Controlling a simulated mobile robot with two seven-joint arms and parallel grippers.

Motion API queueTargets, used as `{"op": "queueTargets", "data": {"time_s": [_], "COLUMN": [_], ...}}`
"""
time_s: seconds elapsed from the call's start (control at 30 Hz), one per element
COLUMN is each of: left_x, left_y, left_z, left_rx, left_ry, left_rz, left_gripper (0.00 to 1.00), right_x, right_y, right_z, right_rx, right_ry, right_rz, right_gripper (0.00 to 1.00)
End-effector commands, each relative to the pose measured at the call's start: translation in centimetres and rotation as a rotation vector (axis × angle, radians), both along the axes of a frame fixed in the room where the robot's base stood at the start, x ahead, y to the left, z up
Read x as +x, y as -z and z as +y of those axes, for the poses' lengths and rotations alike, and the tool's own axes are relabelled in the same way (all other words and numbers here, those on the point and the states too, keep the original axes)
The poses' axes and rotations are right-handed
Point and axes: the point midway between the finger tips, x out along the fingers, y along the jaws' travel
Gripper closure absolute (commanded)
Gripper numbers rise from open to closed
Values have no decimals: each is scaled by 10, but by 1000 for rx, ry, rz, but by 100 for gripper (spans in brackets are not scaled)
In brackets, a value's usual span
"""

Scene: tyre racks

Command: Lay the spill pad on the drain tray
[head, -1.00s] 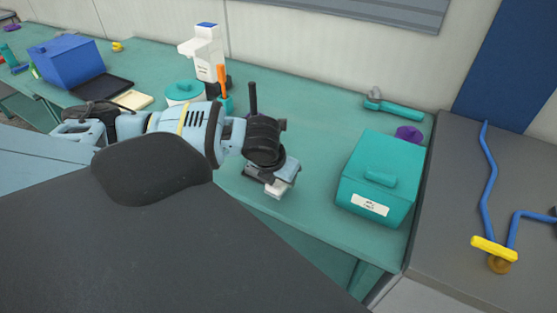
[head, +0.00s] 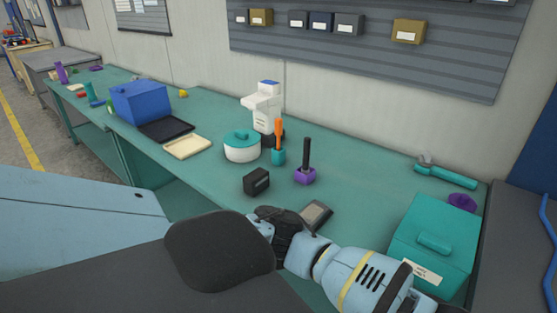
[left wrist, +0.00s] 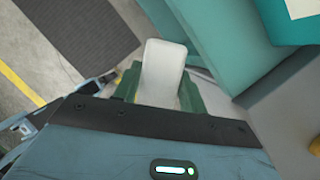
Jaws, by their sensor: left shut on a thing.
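My left gripper (left wrist: 160,88) is shut on a pale white, round-cornered pad, which I take for the spill pad (left wrist: 163,62); it sticks out between the green fingers in the left wrist view. In the head view, part of my arm (head: 370,281) shows at the lower right, but the gripper and pad cannot be made out there. A shallow black tray, apparently the drain tray (head: 167,130), lies on the teal bench at the left, in front of a blue box. A cream flat piece (head: 187,147) lies just in front of it. The right gripper is not seen.
On the bench (head: 222,184) stand the blue box (head: 140,102), a white-and-teal pot (head: 241,147), a white dispenser (head: 267,108), a black block (head: 256,181), a purple holder (head: 305,177), a dark-framed tile (head: 316,214) and a teal box (head: 433,240).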

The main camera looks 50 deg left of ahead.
Motion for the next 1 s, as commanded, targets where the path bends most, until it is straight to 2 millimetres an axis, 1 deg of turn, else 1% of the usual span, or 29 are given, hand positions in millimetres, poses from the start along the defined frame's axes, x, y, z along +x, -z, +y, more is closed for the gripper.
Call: {"op": "queueTargets", "data": {"time_s": [0.1,0.37,0.57,0.6,0.7,0.8,0.9,1.0], "left_x": [-5,-17,-31,-34,-39,-44,-48,-50], "left_y": [7,22,35,37,41,43,45,45], "left_z": [8,30,54,60,76,90,103,111], "left_rx": [2,4,5,6,5,5,3,2], "left_ry": [-249,-812,-1321,-1429,-1670,-1882,-2045,-2149], "left_rz": [2,2,6,7,3,0,-1,-2], "left_gripper": [82,82,82,82,82,82,82,82], "right_x": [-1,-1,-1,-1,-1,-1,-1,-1], "right_y": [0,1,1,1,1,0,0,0], "right_z": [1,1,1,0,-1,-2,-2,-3], "right_rx": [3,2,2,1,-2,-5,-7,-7], "right_ry": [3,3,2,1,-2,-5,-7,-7], "right_rz": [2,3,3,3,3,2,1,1], "right_gripper": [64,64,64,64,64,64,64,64]}}
